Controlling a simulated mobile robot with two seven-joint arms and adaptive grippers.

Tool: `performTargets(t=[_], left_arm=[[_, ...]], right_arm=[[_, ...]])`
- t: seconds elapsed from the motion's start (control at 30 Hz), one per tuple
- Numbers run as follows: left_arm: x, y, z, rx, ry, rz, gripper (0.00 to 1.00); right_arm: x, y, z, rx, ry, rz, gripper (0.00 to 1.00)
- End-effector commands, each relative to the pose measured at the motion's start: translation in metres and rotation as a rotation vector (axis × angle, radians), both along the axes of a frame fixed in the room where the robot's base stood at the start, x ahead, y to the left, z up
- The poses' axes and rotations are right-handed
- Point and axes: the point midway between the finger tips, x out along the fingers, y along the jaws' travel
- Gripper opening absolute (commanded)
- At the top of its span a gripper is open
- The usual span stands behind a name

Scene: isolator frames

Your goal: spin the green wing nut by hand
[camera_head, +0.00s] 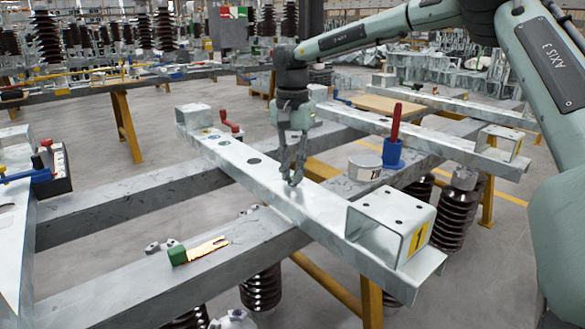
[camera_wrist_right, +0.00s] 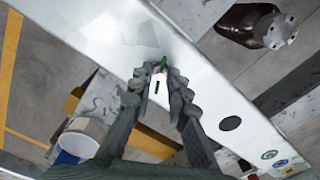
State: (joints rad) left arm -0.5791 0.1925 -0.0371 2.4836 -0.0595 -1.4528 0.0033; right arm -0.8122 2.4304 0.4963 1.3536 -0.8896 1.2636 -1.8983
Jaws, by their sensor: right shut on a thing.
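The green wing nut (camera_wrist_right: 163,62) shows as a small green piece between my right fingertips in the right wrist view, over the pale metal channel beam. Most of it is hidden by the fingers. My right gripper (camera_head: 292,178) points down at the middle of the beam (camera_head: 270,182) in the head view, and it also shows in the right wrist view (camera_wrist_right: 161,75). Its fingers are nearly together, shut on the wing nut. In the head view the nut cannot be made out behind the fingers. My left gripper is out of view.
A white round tin (camera_head: 365,172) and a blue cup (camera_head: 393,155) with a red-handled tool stand right of the gripper. A red-handled part (camera_head: 231,125) is behind the beam. A green-handled brass tool (camera_head: 200,250) lies on the front crossbeam. A box bracket (camera_head: 392,222) caps the beam's near end.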

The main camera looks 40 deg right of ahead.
Motion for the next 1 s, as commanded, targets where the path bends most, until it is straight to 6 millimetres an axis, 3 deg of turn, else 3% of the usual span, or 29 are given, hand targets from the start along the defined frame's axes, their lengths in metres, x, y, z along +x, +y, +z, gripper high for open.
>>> performTargets(t=[0.33,0.87,0.9,1.0], left_arm=[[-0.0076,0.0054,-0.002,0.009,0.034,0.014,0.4],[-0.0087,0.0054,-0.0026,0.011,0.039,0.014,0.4],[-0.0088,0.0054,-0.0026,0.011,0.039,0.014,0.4],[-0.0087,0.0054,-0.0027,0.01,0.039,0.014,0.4]], right_arm=[[-0.0007,-0.0002,-0.0012,0.0,0.002,0.134,0.0],[-0.0007,-0.0002,-0.0015,-0.001,0.003,0.156,0.0],[-0.0007,-0.0002,-0.0015,0.0,0.004,0.156,0.2],[-0.0006,-0.0001,-0.0013,0.0,0.002,0.156,0.32]])
